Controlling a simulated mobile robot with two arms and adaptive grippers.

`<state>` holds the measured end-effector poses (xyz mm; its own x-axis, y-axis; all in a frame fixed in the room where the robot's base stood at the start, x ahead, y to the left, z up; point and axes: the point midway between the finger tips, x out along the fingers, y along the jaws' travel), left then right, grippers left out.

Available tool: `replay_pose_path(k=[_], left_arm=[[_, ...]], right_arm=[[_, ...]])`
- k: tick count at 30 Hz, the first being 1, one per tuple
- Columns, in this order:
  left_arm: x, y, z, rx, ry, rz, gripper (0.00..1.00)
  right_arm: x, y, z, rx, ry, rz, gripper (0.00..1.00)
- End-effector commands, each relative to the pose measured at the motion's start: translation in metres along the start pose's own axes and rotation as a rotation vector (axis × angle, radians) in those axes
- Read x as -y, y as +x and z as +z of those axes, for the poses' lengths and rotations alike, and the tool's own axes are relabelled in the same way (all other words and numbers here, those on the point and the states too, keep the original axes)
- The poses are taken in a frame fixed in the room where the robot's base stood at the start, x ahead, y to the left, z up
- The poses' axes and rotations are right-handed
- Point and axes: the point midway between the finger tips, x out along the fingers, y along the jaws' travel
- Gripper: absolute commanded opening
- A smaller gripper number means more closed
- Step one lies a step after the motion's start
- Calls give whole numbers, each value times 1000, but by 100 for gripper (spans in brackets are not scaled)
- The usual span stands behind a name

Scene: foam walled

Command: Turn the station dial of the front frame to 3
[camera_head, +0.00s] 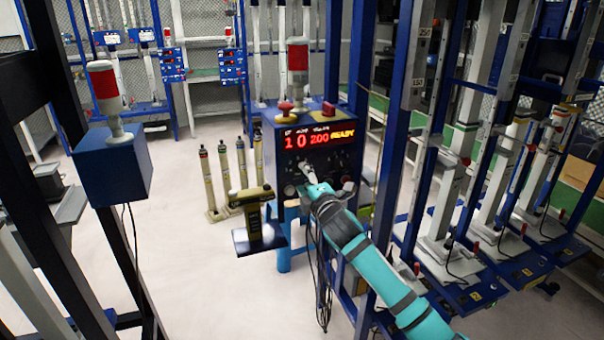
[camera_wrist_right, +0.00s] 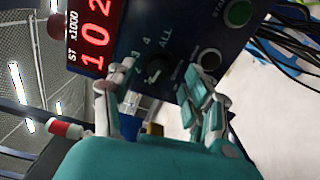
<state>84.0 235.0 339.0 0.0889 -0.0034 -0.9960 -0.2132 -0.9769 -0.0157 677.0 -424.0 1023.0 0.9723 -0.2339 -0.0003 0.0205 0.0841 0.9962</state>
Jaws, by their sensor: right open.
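The front frame carries a dark blue control box (camera_head: 310,133) with a red and yellow lit display (camera_head: 318,138) that reads 1, 0, 200 and READY. In the right wrist view the station dial (camera_wrist_right: 158,69) is a black knob with the marks 2, 3, 4 and ALL around it; I cannot tell where its pointer aims. My right gripper (camera_head: 307,173) is at the box face, below the display. In its wrist view its open fingers (camera_wrist_right: 160,88) stand on either side of the dial's area, with nothing held; contact is unclear. My left gripper is not in view.
A green START button (camera_wrist_right: 238,13) and dark knobs share the panel. Blue uprights (camera_head: 361,60) are close to my right arm.

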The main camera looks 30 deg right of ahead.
Motion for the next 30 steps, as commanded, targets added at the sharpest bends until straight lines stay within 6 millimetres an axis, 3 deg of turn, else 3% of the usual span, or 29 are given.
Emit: replay_pose_path(k=[6, 17, 27, 30], left_arm=[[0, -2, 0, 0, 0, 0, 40], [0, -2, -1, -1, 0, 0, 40], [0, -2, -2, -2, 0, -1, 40], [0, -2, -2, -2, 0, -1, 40]], right_arm=[[0, 24, 0, 0, 0, 0, 52], [0, 28, 0, -1, 0, 0, 52], [1, 28, 0, 0, -1, -1, 9], [1, 28, 0, 0, -1, -1, 0]])
